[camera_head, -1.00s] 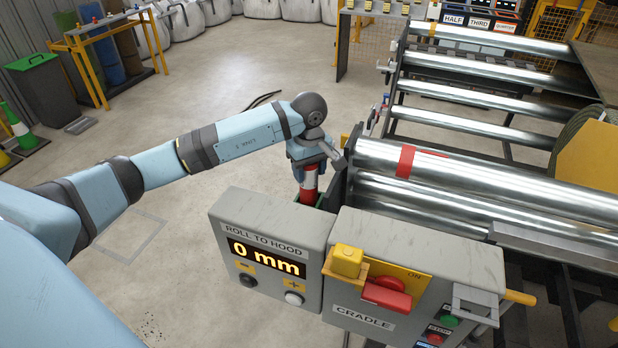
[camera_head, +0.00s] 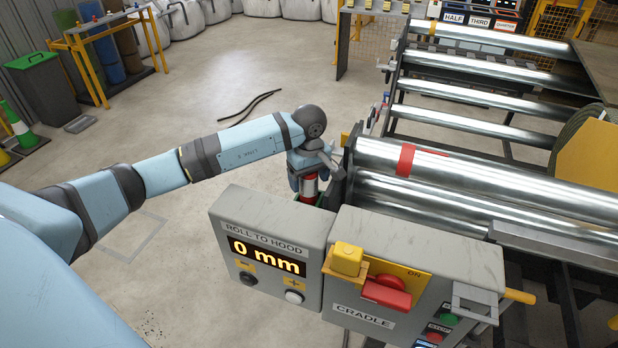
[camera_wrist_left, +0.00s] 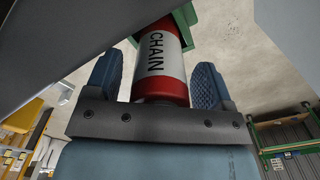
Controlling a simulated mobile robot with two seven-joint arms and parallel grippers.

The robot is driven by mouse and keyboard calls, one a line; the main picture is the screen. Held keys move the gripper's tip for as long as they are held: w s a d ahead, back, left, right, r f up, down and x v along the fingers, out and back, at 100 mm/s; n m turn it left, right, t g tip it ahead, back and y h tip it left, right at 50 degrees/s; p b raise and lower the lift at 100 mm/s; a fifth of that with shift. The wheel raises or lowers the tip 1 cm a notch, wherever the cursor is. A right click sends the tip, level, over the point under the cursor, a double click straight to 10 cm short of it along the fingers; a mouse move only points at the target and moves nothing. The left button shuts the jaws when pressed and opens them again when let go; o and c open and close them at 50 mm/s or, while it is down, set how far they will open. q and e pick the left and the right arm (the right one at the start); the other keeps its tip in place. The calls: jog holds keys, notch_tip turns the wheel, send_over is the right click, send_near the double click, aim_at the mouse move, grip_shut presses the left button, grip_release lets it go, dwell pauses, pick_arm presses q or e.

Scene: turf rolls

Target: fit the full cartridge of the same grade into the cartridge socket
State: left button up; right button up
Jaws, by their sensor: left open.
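A red cartridge with a white band reading "CHAIN" (camera_wrist_left: 158,62) stands between the two fingers of my left gripper (camera_wrist_left: 160,85) in the left wrist view. The fingers are apart, with gaps on both sides of the cartridge. Its far end meets a green socket (camera_wrist_left: 186,17); how deep it sits is hidden. In the head view the cartridge (camera_head: 309,187) shows below my left gripper (camera_head: 308,175), behind the grey control box. The socket is mostly hidden there. My right gripper is not in view.
The grey "ROLL TO HOOD" box (camera_head: 268,222) reads 0 mm. The grey "CRADLE" box (camera_head: 350,305) with buttons stands beside it. Steel rollers (camera_head: 480,180) lie close on the right. The floor on the left is mostly clear, with a green-lidded bin (camera_head: 42,90) farther back.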

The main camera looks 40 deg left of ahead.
pick_arm(q)
notch_tip(320, 180, up, 11)
jog(key=shift+r+b, duration=0.2)
jog(key=shift+b, duration=0.5)
jog(key=shift+r, duration=0.45)
